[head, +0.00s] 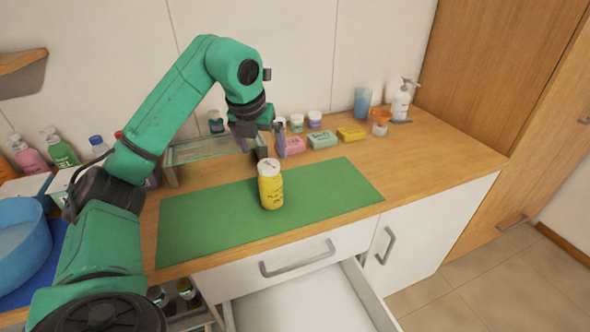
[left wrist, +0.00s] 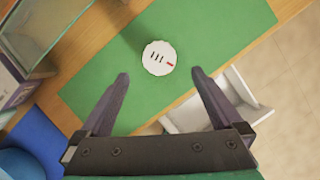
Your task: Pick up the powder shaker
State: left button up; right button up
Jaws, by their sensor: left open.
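The powder shaker (head: 270,186) is a yellow cylinder with a white lid. It stands upright on the green mat (head: 215,222). In the left wrist view its round white lid (left wrist: 159,58) shows from above, just beyond the fingertips and between their lines. My left gripper (head: 262,148) is open and empty, above and slightly behind the shaker in the head view. Its two fingers also show spread apart in the left wrist view (left wrist: 160,75). My right gripper is not in view.
Soap boxes (head: 322,140) and small jars stand behind the mat. A glass-topped stand (head: 205,150) is at the back left, and a blue basin (head: 20,240) and bottles are further left. A drawer (head: 305,300) stands open below the counter front.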

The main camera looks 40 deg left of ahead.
aim_at(262, 169)
pick_arm(q)
jog(key=f, duration=0.3)
jog(key=shift+s+a+f, duration=0.25)
jog(key=shift+s+f, duration=0.1)
jog(key=shift+f, duration=0.05)
jog(key=x, duration=0.3)
jog(key=shift+a+p, duration=0.15)
jog(key=shift+p, duration=0.25)
jog(key=x, duration=0.2)
jog(key=p+x, duration=0.1)
jog(key=x, duration=0.1)
jog(key=p+x, duration=0.1)
jog(key=x, duration=0.1)
jog(key=shift+w+d+r, duration=0.1)
jog(key=shift+w+d, duration=0.25)
jog(key=shift+d, duration=0.05)
jog(key=shift+a+f, duration=0.1)
jog(key=shift+f, duration=0.25)
jog(key=shift+c, duration=0.3)
jog(key=shift+w, duration=0.1)
jog(key=c, duration=1.2)
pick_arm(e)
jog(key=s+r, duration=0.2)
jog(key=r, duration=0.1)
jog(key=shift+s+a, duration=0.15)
